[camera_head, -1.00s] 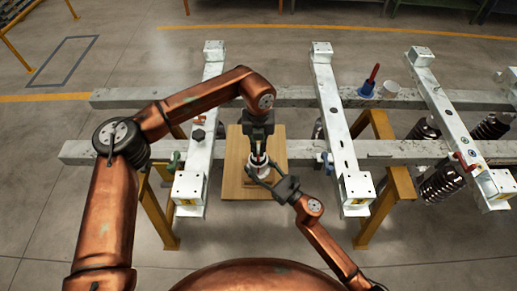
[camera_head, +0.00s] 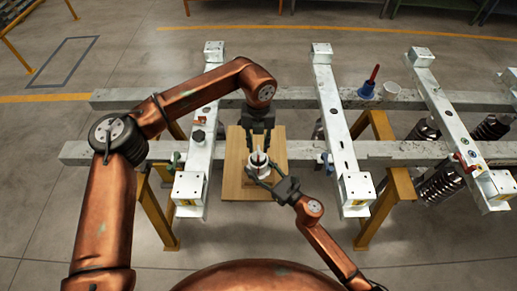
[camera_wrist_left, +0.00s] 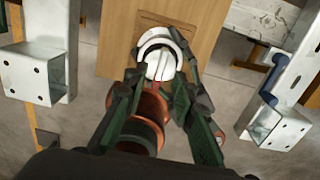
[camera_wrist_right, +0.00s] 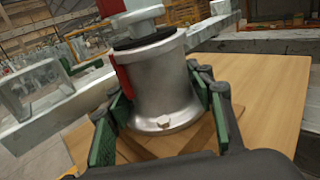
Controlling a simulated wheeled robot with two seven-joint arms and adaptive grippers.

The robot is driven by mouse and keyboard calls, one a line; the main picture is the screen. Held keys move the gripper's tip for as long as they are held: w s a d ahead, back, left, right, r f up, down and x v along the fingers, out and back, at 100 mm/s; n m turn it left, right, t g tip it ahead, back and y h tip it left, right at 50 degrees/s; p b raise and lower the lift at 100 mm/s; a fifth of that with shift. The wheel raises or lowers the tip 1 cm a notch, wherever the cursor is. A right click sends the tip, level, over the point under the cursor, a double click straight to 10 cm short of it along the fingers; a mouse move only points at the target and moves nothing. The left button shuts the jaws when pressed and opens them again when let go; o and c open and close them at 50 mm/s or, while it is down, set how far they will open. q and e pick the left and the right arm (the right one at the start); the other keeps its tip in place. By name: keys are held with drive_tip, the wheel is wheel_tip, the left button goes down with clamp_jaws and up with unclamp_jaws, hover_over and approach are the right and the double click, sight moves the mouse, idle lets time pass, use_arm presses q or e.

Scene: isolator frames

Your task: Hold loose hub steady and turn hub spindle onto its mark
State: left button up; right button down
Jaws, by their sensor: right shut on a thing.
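The loose hub (camera_wrist_right: 160,85) is a silver flanged cylinder, upright on a wooden board (camera_head: 235,180). My right gripper (camera_head: 261,172) is shut on it, its green-padded fingers on both sides. The pale hub spindle (camera_wrist_right: 137,18) stands on top of the hub; its white top shows in the left wrist view (camera_wrist_left: 160,66). A red strip (camera_wrist_right: 123,82) runs down the hub's side, and a red piece (camera_wrist_right: 110,7) shows on the spindle roughly above it. Exact alignment cannot be told. My left gripper (camera_head: 259,147) is open above the spindle, fingers apart on either side.
White cross beams (camera_head: 335,115) flank the board and rest on long grey rails (camera_head: 290,97) with yellow stands (camera_head: 400,190). Dark ribbed cylinders (camera_head: 440,187) lie at right.

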sight(258, 151)
use_arm(q)
wheel_tip(258, 151, up, 9)
idle(0.3)
use_arm(e)
drive_tip(key=c, duration=0.9)
unclamp_jaws()
drive_tip(key=shift+o, duration=0.2)
